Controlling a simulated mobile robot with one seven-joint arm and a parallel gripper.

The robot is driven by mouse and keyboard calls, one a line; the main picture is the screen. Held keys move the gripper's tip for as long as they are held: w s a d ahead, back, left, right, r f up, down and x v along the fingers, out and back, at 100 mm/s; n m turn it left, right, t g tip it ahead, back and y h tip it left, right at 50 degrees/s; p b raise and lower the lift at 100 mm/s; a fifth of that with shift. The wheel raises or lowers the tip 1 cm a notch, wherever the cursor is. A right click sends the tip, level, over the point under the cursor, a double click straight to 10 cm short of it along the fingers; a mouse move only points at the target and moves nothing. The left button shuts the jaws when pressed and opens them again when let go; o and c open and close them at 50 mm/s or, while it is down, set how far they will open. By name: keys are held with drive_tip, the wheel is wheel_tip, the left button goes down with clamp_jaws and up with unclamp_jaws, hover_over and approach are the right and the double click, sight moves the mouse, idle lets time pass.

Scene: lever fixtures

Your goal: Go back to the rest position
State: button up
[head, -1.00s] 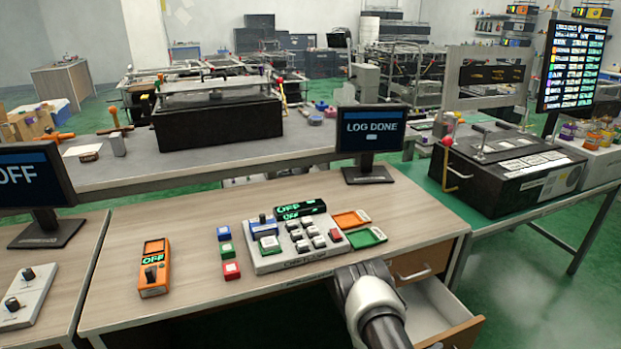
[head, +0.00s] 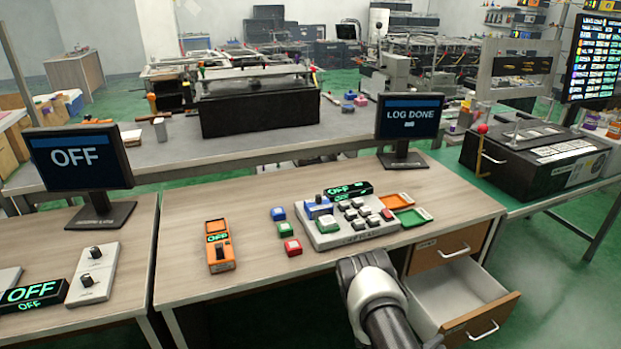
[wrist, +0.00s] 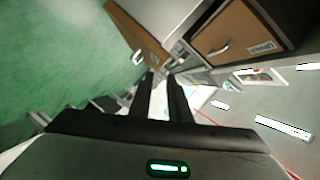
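My arm (head: 372,290) shows in the head view at the lower middle, in front of the desk's front edge and left of the open drawer (head: 455,290). The fingers are hidden there. In the wrist view my gripper (wrist: 160,82) has two dark fingers apart, with a narrow gap and nothing held between them. A wooden drawer front (wrist: 228,40) shows beyond them at the upper right, apart from the fingers. No rest position is marked in view.
On the desk are a grey button panel (head: 355,228), an orange handheld device (head: 219,246) and small colored blocks. A monitor (head: 408,117) reads LOG DONE; another monitor (head: 78,157) reads OFF. The open drawer juts out right of my arm. Green floor (head: 560,290) is clear at right.

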drive_tip(key=w+a+r+n+y, duration=0.1)
drive_tip(key=w+a+r+y, duration=0.25)
drive_tip(key=w+r, duration=0.35)
drive_tip(key=w+a+r+n+y, duration=0.2)
drive_tip(key=w+a+r, duration=0.3)
drive_tip(key=w+r, duration=0.15)
drive_tip(key=a+r+n+y, duration=0.25)
drive_tip(key=a+r, duration=0.25)
drive_tip(key=r, duration=0.4)
drive_tip(key=a+r+n+y, duration=0.2)
drive_tip(key=a+r+n, duration=0.15)
drive_tip(key=r, duration=0.55)
drive_tip(key=s+a+r+n+g+y, duration=0.1)
drive_tip(key=s+a+r+n, duration=0.2)
drive_tip(key=s+r, duration=0.4)
drive_tip(key=s+a+r+n+g+y, duration=0.1)
drive_tip(key=s+a+r+n+y, duration=0.15)
drive_tip(key=s+r, duration=0.4)
drive_tip(key=s+r+n+g+h, duration=0.15)
drive_tip(key=s+n, duration=0.25)
drive_tip(key=s, duration=0.6)
drive_tip(key=s+r+n, duration=0.3)
drive_tip(key=s, duration=0.6)
wheel_tip(320, 180, up, 21)
drive_tip(key=d+p, duration=0.1)
drive_tip(key=p, duration=2)
drive_tip(key=shift+s+r, duration=0.15)
drive_tip(key=shift+s, duration=0.1)
drive_tip(key=shift+g, duration=0.25)
drive_tip(key=shift+a, duration=0.1)
